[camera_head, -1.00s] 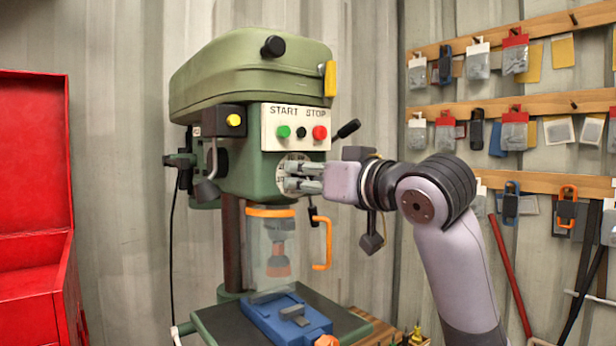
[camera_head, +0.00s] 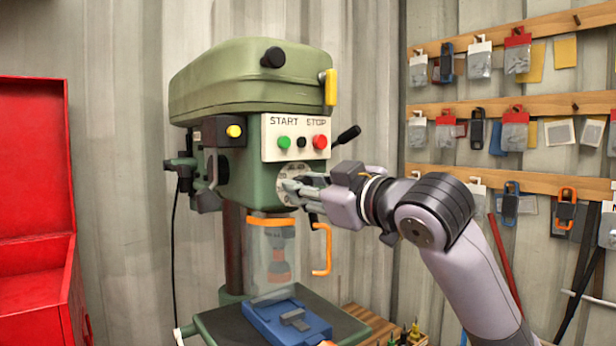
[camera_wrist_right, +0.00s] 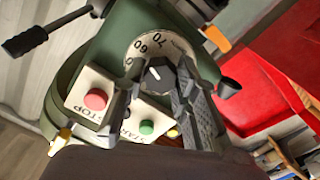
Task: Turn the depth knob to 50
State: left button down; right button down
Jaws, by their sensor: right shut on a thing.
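The depth knob (camera_wrist_right: 160,74) is a small dark knob with a pale pointer line, in the middle of a white numbered dial (camera_wrist_right: 150,45) on the green drill press (camera_head: 250,75). In the right wrist view 60 and 70 can be read on the dial. My right gripper (camera_wrist_right: 161,84) is shut on the knob, one finger on each side. In the head view my right gripper (camera_head: 290,187) reaches the dial (camera_head: 296,171) from the right and hides most of the knob. My left gripper is not in view.
The green START button (camera_head: 284,142) and red STOP button (camera_head: 320,142) sit just above the dial. A black lever (camera_head: 347,134) sticks out to the right. A clear guard with an orange handle (camera_head: 322,250) hangs below. A red cabinet (camera_head: 35,180) stands at left.

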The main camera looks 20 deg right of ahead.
jog(key=n+p, duration=0.3)
jog(key=n, duration=0.2)
jog(key=shift+r+n+p, duration=0.2)
jog(key=shift+n+p, duration=0.1)
jog(key=shift+p, duration=0.1)
jog(key=shift+f+n+p, duration=0.2)
jog(key=shift+n+p, duration=1.2)
jog(key=shift+n, duration=0.6)
jog(key=c, duration=1.3)
grip_release()
